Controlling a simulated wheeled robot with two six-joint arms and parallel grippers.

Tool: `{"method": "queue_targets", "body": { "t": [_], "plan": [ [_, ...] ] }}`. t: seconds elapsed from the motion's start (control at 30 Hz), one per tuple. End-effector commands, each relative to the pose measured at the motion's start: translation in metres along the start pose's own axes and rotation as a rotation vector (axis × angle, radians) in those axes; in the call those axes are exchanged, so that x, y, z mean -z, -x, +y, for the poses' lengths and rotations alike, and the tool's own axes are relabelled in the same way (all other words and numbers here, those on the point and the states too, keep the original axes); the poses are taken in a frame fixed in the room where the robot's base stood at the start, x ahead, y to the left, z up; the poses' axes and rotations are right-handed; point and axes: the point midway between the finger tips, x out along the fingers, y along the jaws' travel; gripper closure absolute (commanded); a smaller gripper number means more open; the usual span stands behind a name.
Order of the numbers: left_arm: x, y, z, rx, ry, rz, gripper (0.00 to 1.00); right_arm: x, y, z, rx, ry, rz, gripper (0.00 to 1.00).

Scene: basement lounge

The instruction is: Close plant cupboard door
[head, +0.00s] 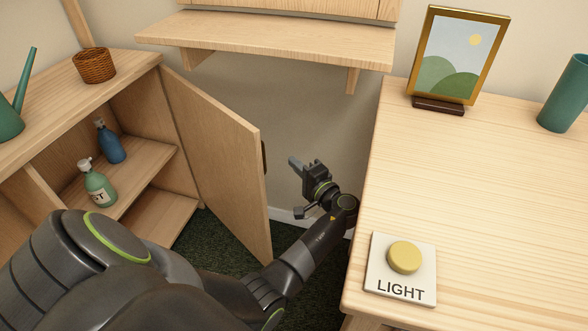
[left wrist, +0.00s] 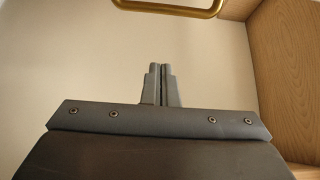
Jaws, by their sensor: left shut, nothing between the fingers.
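The plant cupboard (head: 140,100) stands at the left with its front open. Its light wood door (head: 222,160) stands swung out, joined near the cupboard's right end. A dark handle (head: 264,157) shows at the door's free edge. My left gripper (head: 293,163) is just right of the door, on its outer side, near the handle, with a visible gap in the head view. In the left wrist view its fingers (left wrist: 159,82) are shut and empty. My left arm crosses in front of the door's lower part. My right gripper is not in view.
Two bottles (head: 98,186) (head: 111,143) stand inside the cupboard; a basket (head: 94,66) and watering can (head: 10,118) are on top. A wooden table (head: 470,190) at right bears a LIGHT button (head: 404,258) and picture (head: 457,55). A wall shelf (head: 270,38) overhangs behind.

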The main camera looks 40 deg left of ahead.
Motion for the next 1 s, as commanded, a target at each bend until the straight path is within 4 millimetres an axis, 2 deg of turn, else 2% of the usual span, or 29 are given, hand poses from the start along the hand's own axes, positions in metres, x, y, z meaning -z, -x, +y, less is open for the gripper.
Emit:
{"method": "queue_targets", "body": {
  "t": [0.1,0.33,0.4,0.6,1.0],
  "plan": [
    [0.0,-0.028,0.0,0.004,-0.002,-0.001,1.0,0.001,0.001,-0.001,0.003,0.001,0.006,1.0],
    [-0.002,-0.075,0.001,0.0,-0.002,0.0,1.0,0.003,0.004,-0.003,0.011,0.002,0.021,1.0],
    [-0.013,-0.067,0.001,-0.005,-0.001,0.001,1.0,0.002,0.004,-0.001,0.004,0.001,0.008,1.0],
    [-0.032,-0.06,0.001,-0.003,-0.001,0.002,1.0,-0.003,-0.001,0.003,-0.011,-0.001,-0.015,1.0],
    [-0.038,-0.058,0.001,-0.003,-0.001,0.002,1.0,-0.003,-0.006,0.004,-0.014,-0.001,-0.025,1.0]
  ]
}}
